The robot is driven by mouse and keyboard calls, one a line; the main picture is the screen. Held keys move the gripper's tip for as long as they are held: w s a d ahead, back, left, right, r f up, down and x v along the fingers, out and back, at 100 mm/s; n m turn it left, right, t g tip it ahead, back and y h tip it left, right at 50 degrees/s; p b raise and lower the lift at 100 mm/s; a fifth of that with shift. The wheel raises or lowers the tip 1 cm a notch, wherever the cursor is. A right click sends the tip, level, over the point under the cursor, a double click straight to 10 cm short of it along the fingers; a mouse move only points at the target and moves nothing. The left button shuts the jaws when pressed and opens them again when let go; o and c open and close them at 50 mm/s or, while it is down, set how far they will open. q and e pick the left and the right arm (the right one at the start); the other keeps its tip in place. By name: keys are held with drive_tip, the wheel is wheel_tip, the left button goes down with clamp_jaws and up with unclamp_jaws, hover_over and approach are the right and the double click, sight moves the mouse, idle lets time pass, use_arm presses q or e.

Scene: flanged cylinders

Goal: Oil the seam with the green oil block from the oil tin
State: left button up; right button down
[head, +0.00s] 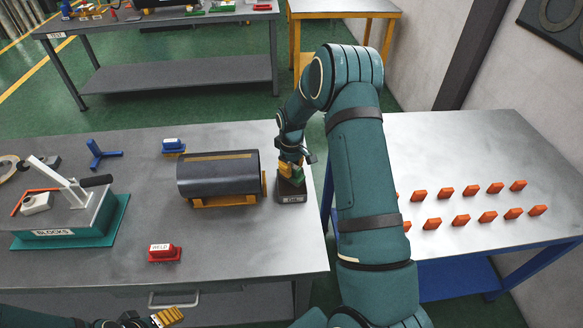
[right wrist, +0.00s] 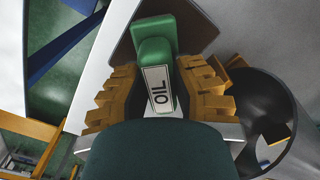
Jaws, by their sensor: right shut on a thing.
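My right gripper (head: 291,170) is shut on the green oil block (right wrist: 157,75), which reads OIL in the right wrist view, with a yellow finger on each side. In the head view the block is mostly hidden by the fingers. It is at the small black oil tin (head: 291,192) on the bench's right side; I cannot tell whether it touches the tin. The dark cylinder (head: 215,178) lies in a yellow cradle (head: 224,201) just left of the tin. A tan seam strip (head: 220,157) runs along its top. My left gripper (head: 166,318) is partly visible at the bottom edge.
A red WELD block (head: 163,253) and a blue block (head: 173,146) stand on the bench. A lever device on a green BLOCKS base (head: 68,233) stands at left, near a blue T-shaped piece (head: 101,153). Several orange pieces (head: 461,219) lie on the right table.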

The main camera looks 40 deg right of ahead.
drive_tip(key=shift+f+b, duration=0.5)
drive_tip(key=shift+f, duration=0.1)
idle(1.7)
drive_tip(key=shift+r+p, duration=1.9)
drive_tip(key=shift+r, duration=1.7)
drive_tip(key=shift+f, duration=0.1)
